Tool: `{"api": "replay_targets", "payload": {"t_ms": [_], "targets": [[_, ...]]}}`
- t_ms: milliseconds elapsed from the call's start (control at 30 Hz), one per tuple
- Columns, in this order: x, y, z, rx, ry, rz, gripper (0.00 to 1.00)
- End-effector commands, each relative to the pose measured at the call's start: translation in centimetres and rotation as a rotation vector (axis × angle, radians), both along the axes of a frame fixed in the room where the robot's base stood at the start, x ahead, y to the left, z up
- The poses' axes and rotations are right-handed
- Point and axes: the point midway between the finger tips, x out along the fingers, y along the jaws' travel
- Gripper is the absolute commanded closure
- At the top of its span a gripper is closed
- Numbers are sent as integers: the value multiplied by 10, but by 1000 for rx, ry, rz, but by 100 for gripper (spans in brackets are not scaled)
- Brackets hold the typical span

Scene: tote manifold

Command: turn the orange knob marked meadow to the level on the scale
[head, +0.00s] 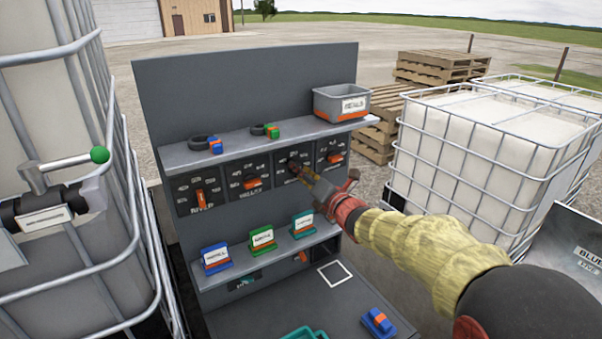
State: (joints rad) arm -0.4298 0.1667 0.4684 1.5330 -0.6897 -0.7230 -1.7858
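A row of dark dial panels with orange knobs sits under the upper shelf. The leftmost knob (200,198) points up and down. The second knob (251,183) and the rightmost knob (335,158) lie nearly level. My gripper (298,168) reaches in from the right to the third dial panel (283,158), with its fingertips at or just in front of the dial. It covers that panel's knob and most of its label, so I cannot read meadow on it. Whether the fingers are closed on the knob is too small to tell.
The upper shelf (180,158) holds a grey bin (342,103) and two dark rings with coloured clips. The lower shelf holds blue, green and teal label holders (262,240). A blue clip (378,322) lies on the bench. Caged white tanks stand left and right (490,150).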

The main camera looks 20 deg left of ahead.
Motion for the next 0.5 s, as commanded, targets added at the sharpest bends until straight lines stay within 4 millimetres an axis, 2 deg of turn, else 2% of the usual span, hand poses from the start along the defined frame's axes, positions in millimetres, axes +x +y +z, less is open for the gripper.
{"api": "replay_targets", "payload": {"t_ms": [267,500], "targets": [[1,-1,-2,79,94,-2,91],[1,-1,-2,214,250,-1,91]]}}
